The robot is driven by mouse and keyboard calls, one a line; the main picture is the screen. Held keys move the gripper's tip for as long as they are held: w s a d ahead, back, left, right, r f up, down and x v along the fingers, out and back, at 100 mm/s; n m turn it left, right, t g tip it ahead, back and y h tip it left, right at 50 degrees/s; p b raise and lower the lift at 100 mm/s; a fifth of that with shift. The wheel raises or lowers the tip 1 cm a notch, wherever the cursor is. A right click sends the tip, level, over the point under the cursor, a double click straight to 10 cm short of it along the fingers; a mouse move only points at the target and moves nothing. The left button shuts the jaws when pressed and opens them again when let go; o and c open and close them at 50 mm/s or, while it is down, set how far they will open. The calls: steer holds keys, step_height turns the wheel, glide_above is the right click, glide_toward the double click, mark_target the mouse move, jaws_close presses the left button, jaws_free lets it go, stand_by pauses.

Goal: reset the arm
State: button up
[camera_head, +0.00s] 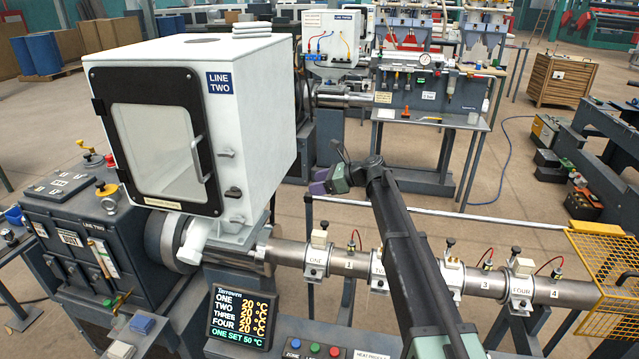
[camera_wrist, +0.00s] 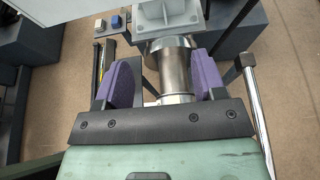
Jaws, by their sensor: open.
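My gripper (camera_head: 331,179) is raised above the extruder barrel in the head view, to the right of the white box. Its purple fingers also show in the wrist view (camera_wrist: 163,82), spread apart with nothing held between them. My dark arm (camera_head: 420,265) reaches up from the lower right and hides part of the barrel around zone two. In the wrist view, the metal barrel (camera_wrist: 173,72) lies beyond the gap between the fingers. The distance from the fingers to the barrel is hard to tell there.
The white LINE TWO box (camera_head: 255,120) with a windowed door stands left of my gripper. The barrel (camera_head: 335,262) carries zone clamps and red wires. A yellow mesh guard (camera_head: 600,262) is at the right. A temperature display (camera_head: 240,317) stands in front. Another machine line is behind.

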steer(key=s+d+f+n+h, duration=0.3)
steer(key=s+d+n, duration=0.3)
steer(key=s, duration=0.7)
steer(key=s+d+f+n+g+h, duration=0.1)
steer(key=s+d+f+n+h, duration=0.3)
steer(key=s+d, duration=0.6)
steer(key=s+d+f+n+h, duration=0.3)
steer(key=s+d+n+h, duration=0.3)
steer(key=s, duration=0.9)
steer(key=d+n, duration=0.2)
steer(key=n, duration=0.1)
steer(key=shift+s+d+f+n+g, duration=0.2)
steer(key=shift+s+f+n+g, duration=0.1)
steer(key=shift+f+g, duration=0.1)
